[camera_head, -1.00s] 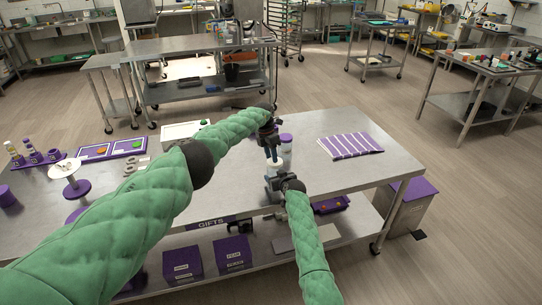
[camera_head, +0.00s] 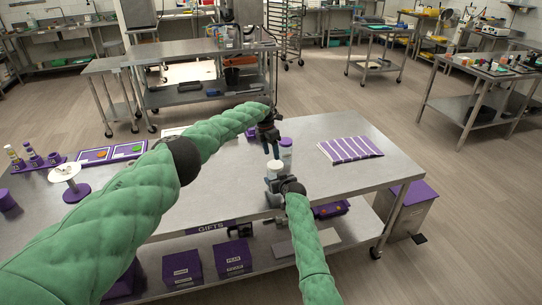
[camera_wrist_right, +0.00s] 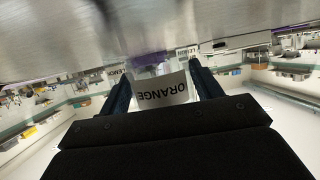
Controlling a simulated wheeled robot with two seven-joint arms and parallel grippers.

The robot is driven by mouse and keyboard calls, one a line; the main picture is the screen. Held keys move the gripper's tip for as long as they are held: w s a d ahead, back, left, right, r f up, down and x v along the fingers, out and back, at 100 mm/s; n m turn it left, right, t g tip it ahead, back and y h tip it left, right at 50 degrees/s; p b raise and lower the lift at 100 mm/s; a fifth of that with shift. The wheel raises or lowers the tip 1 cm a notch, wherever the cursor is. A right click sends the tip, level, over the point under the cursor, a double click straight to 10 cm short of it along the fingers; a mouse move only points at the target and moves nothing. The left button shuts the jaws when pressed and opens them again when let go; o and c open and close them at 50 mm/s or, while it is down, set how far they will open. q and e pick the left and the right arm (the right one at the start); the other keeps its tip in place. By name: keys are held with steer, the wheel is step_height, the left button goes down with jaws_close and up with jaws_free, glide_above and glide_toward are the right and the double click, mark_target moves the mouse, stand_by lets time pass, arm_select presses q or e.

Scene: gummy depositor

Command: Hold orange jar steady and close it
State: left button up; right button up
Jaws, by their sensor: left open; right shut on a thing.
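The orange jar (camera_head: 274,172) is a small pale jar with a white top, held upright near the table's front edge in the head view. My right gripper (camera_head: 275,184) is shut on it. In the right wrist view, the jar's label (camera_wrist_right: 162,91) reads ORANGE upside down between the fingers. My left gripper (camera_head: 272,149) is open and empty, fingers pointing down just above the jar's top. A small gap seems to separate them. I cannot tell whether the white top is a lid or the jar's mouth.
A purple striped mat (camera_head: 350,147) lies to the right. A purple tray (camera_head: 110,153), a white-topped stand (camera_head: 64,171) and small bottles are at the left. The steel table (camera_head: 340,180) is clear right of the jar.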

mark_target(275, 164)
arm_select(q)
steer(key=o, duration=0.5)
steer(key=shift+o, duration=0.2)
steer(key=n, duration=0.3)
steer(key=s+d+n, duration=0.1)
steer(key=n, duration=0.5)
steer(key=n+y, duration=0.1)
steer(key=n, duration=0.1)
steer(key=shift+s+d+r, duration=0.25)
steer(key=shift+d+r, duration=0.05)
steer(key=shift+r, duration=0.05)
steer(key=n, duration=0.3)
steer(key=r+n, duration=0.1)
steer(key=n, duration=0.2)
steer(key=shift+s+d+r+t, duration=0.15)
steer(key=shift+d+t, duration=0.05)
steer(key=shift+t, duration=0.2)
steer(key=n, duration=0.2)
steer(key=r+n, duration=0.1)
steer(key=n, duration=0.3)
steer(key=shift+a+r+t+y, duration=0.15)
steer(key=shift+r+t+y, duration=0.15)
steer(key=shift+y, duration=0.1)
steer(key=shift+f, duration=0.1)
steer(key=shift+f, duration=3.95)
